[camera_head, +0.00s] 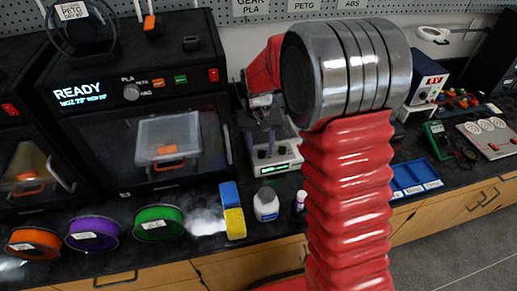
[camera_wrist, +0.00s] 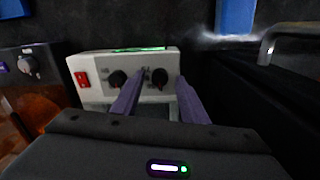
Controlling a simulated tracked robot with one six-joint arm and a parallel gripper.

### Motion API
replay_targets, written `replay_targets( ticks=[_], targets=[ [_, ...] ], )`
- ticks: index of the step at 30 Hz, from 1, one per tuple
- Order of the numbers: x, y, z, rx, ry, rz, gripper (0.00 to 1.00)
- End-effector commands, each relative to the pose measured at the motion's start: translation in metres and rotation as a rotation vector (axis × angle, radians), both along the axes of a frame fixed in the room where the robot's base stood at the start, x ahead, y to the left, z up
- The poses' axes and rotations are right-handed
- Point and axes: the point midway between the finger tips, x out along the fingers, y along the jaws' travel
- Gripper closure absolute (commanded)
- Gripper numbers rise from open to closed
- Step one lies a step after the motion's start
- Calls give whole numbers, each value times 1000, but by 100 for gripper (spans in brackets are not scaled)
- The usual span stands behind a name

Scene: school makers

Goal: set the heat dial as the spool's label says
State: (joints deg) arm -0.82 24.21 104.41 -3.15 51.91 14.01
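A black spool (camera_head: 80,25) with a label reading "PETG DRY 60", its end unclear, stands on the printer. A pale grey device (camera_head: 272,150) with knobs and a lit green display stands right of the printer. In the wrist view, this device's front (camera_wrist: 128,65) shows a red switch, a left black knob (camera_wrist: 117,78) and a right black knob (camera_wrist: 159,77). Their markings are unreadable, so I cannot tell which is for heat. My gripper (camera_wrist: 161,76) is open, its purple fingers apart on either side of the right knob. Contact is unclear. My arm partly hides the device in the head view.
The printer (camera_head: 150,100) reads "READY" and has a material dial (camera_head: 131,92). Orange (camera_head: 33,243), purple (camera_head: 94,233) and green (camera_head: 158,223) spools lie in front. A yellow-blue block (camera_head: 233,210) and a bottle (camera_head: 266,204) stand near the device. A blue tray (camera_head: 415,175) lies right.

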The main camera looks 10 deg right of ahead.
Motion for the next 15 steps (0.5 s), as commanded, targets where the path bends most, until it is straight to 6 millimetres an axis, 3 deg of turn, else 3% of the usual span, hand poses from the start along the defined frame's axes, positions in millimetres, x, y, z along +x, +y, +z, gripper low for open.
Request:
replay_targets(
  ticks=[11, 15],
  targets=[
    [0, -1, -5, 0, 1, -1, 61],
    [0, -1, -5, 0, 1, -1, 71]
  ],
)
